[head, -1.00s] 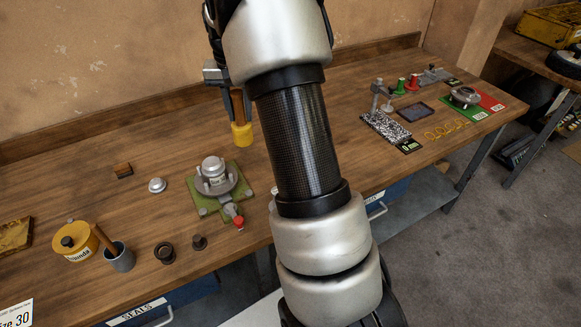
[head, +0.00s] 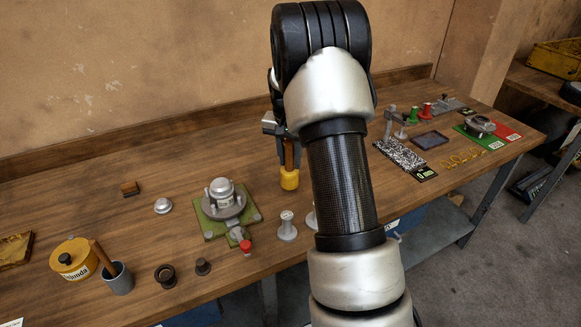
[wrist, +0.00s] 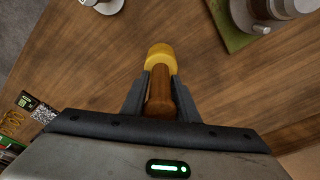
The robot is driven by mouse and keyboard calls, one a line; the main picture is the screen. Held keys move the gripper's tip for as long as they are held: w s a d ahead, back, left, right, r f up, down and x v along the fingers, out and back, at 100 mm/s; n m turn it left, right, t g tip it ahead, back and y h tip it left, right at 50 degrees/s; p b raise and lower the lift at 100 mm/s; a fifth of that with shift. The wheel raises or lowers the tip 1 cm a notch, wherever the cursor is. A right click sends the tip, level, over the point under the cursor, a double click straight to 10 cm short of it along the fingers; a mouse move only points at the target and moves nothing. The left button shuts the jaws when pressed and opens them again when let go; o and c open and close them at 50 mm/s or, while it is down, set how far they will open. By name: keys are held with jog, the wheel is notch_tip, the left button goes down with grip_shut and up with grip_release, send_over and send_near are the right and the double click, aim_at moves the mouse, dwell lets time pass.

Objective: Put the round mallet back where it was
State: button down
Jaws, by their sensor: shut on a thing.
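The round mallet has a yellow cylindrical head (head: 289,179) and a brown wooden handle (head: 289,153). It hangs upright, head down, over the middle of the bench; I cannot tell whether the head touches the wood. My gripper (head: 284,138) is shut on the handle, above the head. In the wrist view, both dark fingers of my gripper (wrist: 160,84) close around the handle, with the yellow head (wrist: 160,56) beyond the fingertips. My arm hides part of the bench to the right of the mallet.
A green-based fixture with a grey hub (head: 222,200) stands left of the mallet. A pale spool-shaped part (head: 287,226) stands nearer the front edge. A grey cup (head: 118,279) with a wooden handle in it and a yellow tin (head: 75,260) stand at left. Bare wood surrounds the mallet.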

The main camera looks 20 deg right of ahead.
aim_at(290, 166)
jog(key=shift+f, duration=1.35)
jog(key=shift+f, duration=0.1)
jog(key=shift+f, duration=0.15)
jog(key=c, duration=1.4)
grip_release()
